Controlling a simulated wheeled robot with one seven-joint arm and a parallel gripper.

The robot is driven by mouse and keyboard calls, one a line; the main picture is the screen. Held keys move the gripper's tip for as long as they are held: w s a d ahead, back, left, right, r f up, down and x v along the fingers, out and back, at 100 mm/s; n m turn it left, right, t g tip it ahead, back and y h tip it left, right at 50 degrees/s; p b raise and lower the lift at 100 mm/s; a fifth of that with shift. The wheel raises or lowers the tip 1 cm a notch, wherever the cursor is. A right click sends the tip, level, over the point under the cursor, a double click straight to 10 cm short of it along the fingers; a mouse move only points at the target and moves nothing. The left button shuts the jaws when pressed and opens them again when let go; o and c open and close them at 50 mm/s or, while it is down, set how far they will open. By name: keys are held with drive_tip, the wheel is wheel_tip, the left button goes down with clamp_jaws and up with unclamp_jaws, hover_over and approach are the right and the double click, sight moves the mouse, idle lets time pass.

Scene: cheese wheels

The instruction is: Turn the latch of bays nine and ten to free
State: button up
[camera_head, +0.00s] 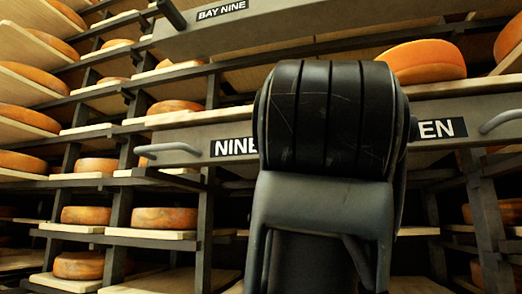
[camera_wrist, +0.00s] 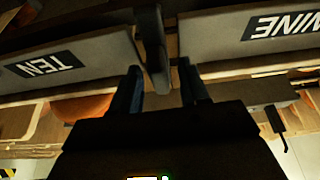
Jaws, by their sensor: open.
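In the wrist view, which is upside down, a dark upright bar that looks like the latch (camera_wrist: 154,50) stands in the gap between the TEN board (camera_wrist: 90,62) and the NINE board (camera_wrist: 250,38). My gripper (camera_wrist: 160,72) is open. Its two fingers lie either side of the lower end of the bar, with gaps showing; I cannot tell whether they reach around it in depth. In the head view the NINE board (camera_head: 192,147) and TEN board (camera_head: 465,110) show, but my arm hides the latch and my gripper between them.
Racks of cheese wheels (camera_head: 175,107) on wooden boards fill the background. A BAY NINE beam (camera_head: 290,25) crosses above. Grey handles stick out at the outer ends of the boards, the left one (camera_head: 168,148) and the right one (camera_head: 500,120). A large cheese (camera_head: 425,62) sits above TEN.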

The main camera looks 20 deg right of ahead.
drive_tip(key=b+v, duration=0.2)
drive_tip(key=v, duration=0.5)
drive_tip(key=shift+s+a+f, duration=0.15)
drive_tip(key=shift+s+a, duration=0.05)
drive_tip(key=shift+s, duration=0.1)
